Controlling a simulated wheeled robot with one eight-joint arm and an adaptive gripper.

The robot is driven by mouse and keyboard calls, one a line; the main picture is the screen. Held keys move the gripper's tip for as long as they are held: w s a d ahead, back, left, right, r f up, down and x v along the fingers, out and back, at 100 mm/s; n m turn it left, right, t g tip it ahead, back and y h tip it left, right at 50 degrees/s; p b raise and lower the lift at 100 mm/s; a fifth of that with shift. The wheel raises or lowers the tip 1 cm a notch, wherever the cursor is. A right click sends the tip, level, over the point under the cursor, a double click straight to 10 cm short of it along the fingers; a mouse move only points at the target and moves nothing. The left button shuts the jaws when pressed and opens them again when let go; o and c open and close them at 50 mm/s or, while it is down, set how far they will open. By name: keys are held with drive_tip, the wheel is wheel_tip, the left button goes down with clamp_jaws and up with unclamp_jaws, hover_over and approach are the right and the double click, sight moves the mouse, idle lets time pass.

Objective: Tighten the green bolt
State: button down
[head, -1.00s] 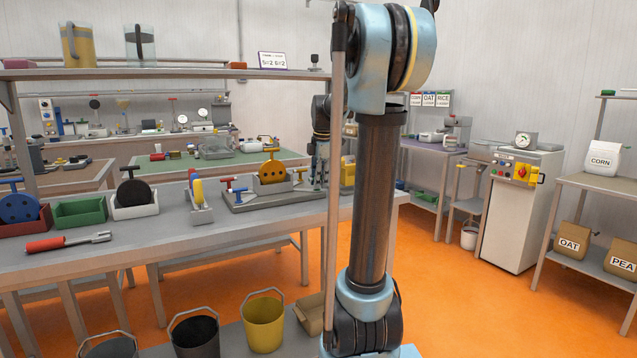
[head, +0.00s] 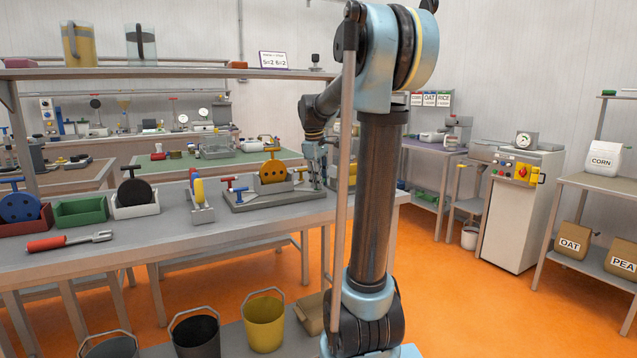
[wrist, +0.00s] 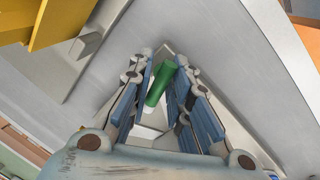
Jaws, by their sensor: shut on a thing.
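The green bolt (wrist: 158,84) shows in the wrist view as a green cylinder, tilted in the picture, between the blue-padded fingers of my gripper (wrist: 166,72). My gripper is shut on it. In the head view my gripper (head: 316,172) is low at the right end of the grey fixture (head: 250,203) on the workbench. I cannot make out the green bolt in the head view. The fixture also carries red (head: 227,184) and blue (head: 240,190) T-handled bolts.
Buckets (head: 264,325) stand low in front.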

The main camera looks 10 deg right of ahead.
drive_tip(key=m+g+h, duration=0.1)
drive_tip(key=m, duration=0.5)
drive_tip(key=shift+m, duration=0.3)
drive_tip(key=m+g, duration=0.1)
drive_tip(key=m, duration=0.4)
drive_tip(key=shift+a, duration=0.2)
drive_tip(key=m, duration=0.3)
drive_tip(key=m+g, duration=0.1)
drive_tip(key=m, duration=0.1)
drive_tip(key=shift+a+m+y, duration=0.15)
drive_tip(key=shift+m+y, duration=0.15)
drive_tip(key=shift+m, duration=0.1)
drive_tip(key=m+y, duration=0.1)
drive_tip(key=m, duration=0.5)
drive_tip(key=shift+w+a+g, duration=0.1)
drive_tip(key=shift+a+g, duration=0.05)
drive_tip(key=shift+g, duration=0.25)
drive_tip(key=shift+f, duration=0.1)
drive_tip(key=c, duration=1.7)
unclamp_jaws()
drive_tip(key=shift+o, duration=0.2)
drive_tip(key=shift+a, duration=0.1)
drive_tip(key=v, duration=1.2)
